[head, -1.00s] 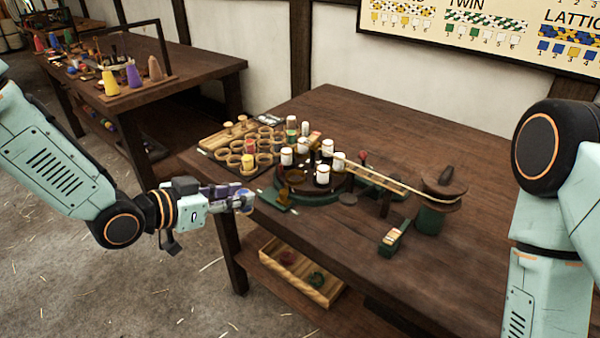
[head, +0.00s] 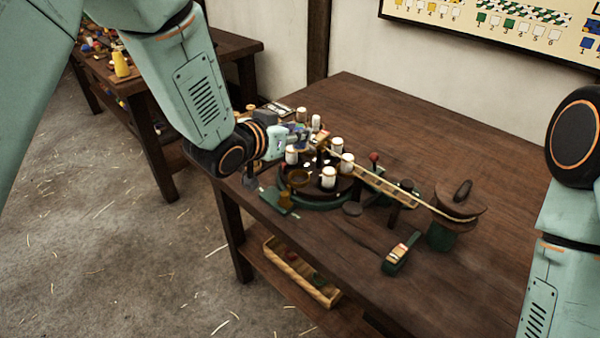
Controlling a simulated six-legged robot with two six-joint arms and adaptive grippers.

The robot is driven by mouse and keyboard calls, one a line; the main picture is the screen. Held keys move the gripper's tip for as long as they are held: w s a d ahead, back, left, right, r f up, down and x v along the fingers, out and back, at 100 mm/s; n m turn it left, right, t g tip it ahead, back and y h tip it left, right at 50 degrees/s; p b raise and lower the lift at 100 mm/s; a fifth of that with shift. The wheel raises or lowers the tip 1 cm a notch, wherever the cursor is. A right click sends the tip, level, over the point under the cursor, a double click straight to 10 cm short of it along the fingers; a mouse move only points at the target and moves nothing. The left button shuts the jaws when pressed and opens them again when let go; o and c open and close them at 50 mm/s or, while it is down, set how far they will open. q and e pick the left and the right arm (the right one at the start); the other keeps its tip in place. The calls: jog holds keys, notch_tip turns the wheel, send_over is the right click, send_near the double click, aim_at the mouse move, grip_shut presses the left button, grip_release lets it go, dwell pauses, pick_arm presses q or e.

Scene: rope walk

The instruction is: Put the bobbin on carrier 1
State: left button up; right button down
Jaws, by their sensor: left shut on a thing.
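My left gripper (head: 301,137) is over the back left part of the round braiding machine, shut on what seems to be a bobbin. The held piece is mostly hidden by the fingers, and its colour cannot be told. The machine has a dark top and a green base (head: 312,203). White-topped bobbins stand upright on it, including one at the front (head: 328,178), one at the left (head: 291,155) and one at the right (head: 347,161). I cannot read which carrier is number 1. My right gripper is out of view; only its arm shows at the right edge.
My left arm hides most of the bobbin tray. The table (head: 440,150) is clear at the back right.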

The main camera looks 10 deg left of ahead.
pick_arm(q)
notch_tip(320, 180, down, 5)
jog(key=shift+b, duration=0.4)
jog(key=shift+s+a+f, duration=0.1)
jog(key=shift+a+f, duration=0.15)
jog(key=shift+f, duration=0.15)
jog(key=f, duration=0.3)
jog(key=shift+d+b, duration=0.3)
jog(key=shift+b, duration=0.05)
jog(key=shift+f, duration=0.25)
jog(key=shift+a, duration=0.1)
jog(key=o, duration=0.5)
jog(key=shift+a, duration=0.1)
jog(key=o, duration=0.5)
jog(key=shift+r, duration=0.15)
